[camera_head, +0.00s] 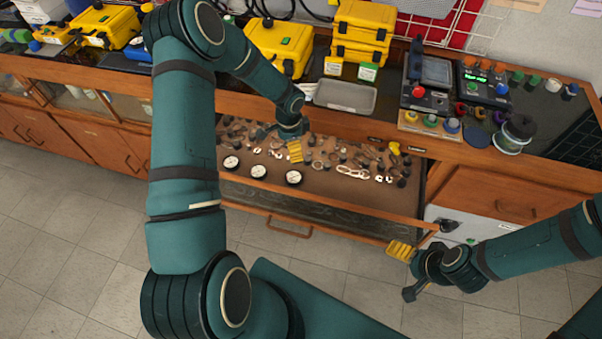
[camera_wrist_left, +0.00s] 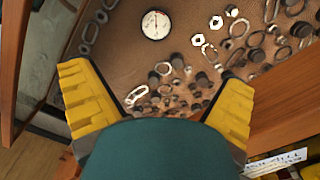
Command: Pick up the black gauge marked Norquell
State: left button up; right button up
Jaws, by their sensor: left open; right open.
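Three round gauges with white dials lie in the open drawer (camera_head: 330,204): a left one (camera_head: 231,162), a middle one (camera_head: 258,171) and a right one (camera_head: 293,177). No Norquell mark is readable, so I cannot tell which gauge bears it. One gauge (camera_wrist_left: 156,24) shows near the top of the left wrist view. My left gripper (camera_head: 295,151) is over the drawer, behind the right gauge; its yellow fingers (camera_wrist_left: 160,100) are apart with nothing gripped. My right gripper (camera_head: 402,262) is open and empty in front of the drawer's right end, away from the gauges.
Many small rings, nuts and dark fittings (camera_head: 352,172) lie in the drawer's back and right. Yellow cases (camera_head: 280,45), a grey tray (camera_head: 345,96) and test instruments (camera_head: 430,72) stand on the bench above. The drawer's front strip is mostly clear.

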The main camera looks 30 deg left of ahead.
pick_arm(q)
notch_tip(320, 180, down, 3)
jog(key=b, duration=0.4)
send_near(294, 176)
jog(key=f, duration=0.5)
jog(key=shift+w+a+f, duration=0.15)
jog(key=shift+w+a, duration=0.05)
jog(key=shift+a, duration=0.2)
jog(key=shift+s+d+f+b, duration=0.1)
jog(key=shift+d+f+b, duration=0.05)
jog(key=shift+f, duration=1.2)
jog(key=shift+s+d+f+b, duration=0.1)
jog(key=shift+d+f+b, duration=0.05)
jog(key=shift+f, duration=1.2)
pick_arm(e)
jog(key=f, duration=0.5)
jog(key=shift+s+a+f, duration=0.15)
jog(key=shift+s+f, duration=0.25)
pick_arm(q)
jog(key=c, duration=1.4)
